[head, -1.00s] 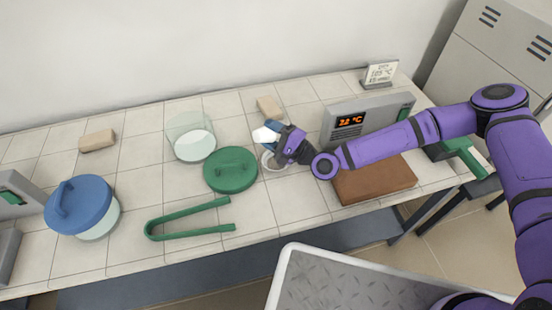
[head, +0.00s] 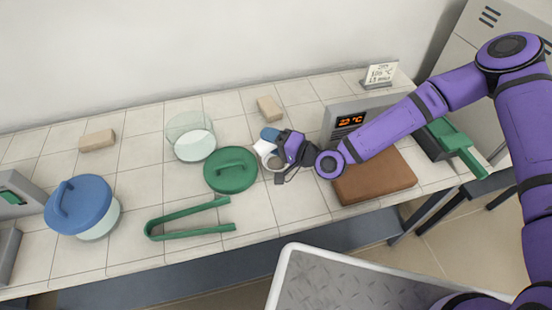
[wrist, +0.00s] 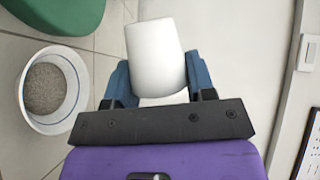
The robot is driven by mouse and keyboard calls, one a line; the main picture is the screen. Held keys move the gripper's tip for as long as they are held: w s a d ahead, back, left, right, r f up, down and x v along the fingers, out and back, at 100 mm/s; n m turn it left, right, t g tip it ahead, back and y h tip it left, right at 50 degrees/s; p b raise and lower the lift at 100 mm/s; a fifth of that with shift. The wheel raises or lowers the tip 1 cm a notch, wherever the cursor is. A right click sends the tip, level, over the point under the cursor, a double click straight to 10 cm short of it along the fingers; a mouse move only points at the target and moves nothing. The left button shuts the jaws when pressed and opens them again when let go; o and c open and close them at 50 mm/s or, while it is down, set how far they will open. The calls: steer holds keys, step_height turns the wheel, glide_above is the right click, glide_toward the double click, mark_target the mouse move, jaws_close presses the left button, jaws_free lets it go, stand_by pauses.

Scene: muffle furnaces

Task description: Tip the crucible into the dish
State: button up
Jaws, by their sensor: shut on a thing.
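My gripper (wrist: 158,75) is shut on the white crucible (wrist: 155,50), its blue fingers on either side of the wall. In the head view the crucible (head: 262,147) shows as a small white shape at my gripper (head: 273,142), tilted over the bench. The white dish (wrist: 55,120) lies to the left of my gripper in the wrist view, with grey granules (wrist: 44,89) in it. In the head view the dish (head: 272,168) is partly hidden under my gripper. The inside of the crucible is hidden.
A green lid (head: 231,170) lies close left of the dish, with a clear jar (head: 193,146) behind it. Green tongs (head: 190,233) lie in front. A furnace box with a display (head: 352,120) and a brown slab (head: 374,178) stand right. A tan block (head: 269,109) lies behind.

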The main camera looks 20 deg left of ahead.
steer(key=shift+n, duration=0.6)
steer(key=shift+s+a+h, duration=0.1)
steer(key=shift+h, duration=0.2)
steer(key=shift+s+a+f+n+h, duration=0.1)
steer(key=shift+n+h, duration=0.05)
steer(key=shift+n, duration=0.3)
steer(key=shift+s+a+n+h, duration=0.1)
steer(key=shift+n+h, duration=0.05)
steer(key=shift+n, duration=0.3)
steer(key=shift+f+n+h, duration=0.15)
steer(key=shift+n+h, duration=0.25)
steer(key=shift+n, duration=0.2)
steer(key=shift+s, duration=0.1)
steer(key=shift+s+a+f+n+t, duration=0.15)
steer(key=shift+n+t, duration=0.25)
steer(key=shift+n, duration=0.3)
steer(key=shift+f+n+t+h, duration=0.15)
steer(key=shift+n+t+h, duration=0.25)
steer(key=shift+n+h, duration=0.35)
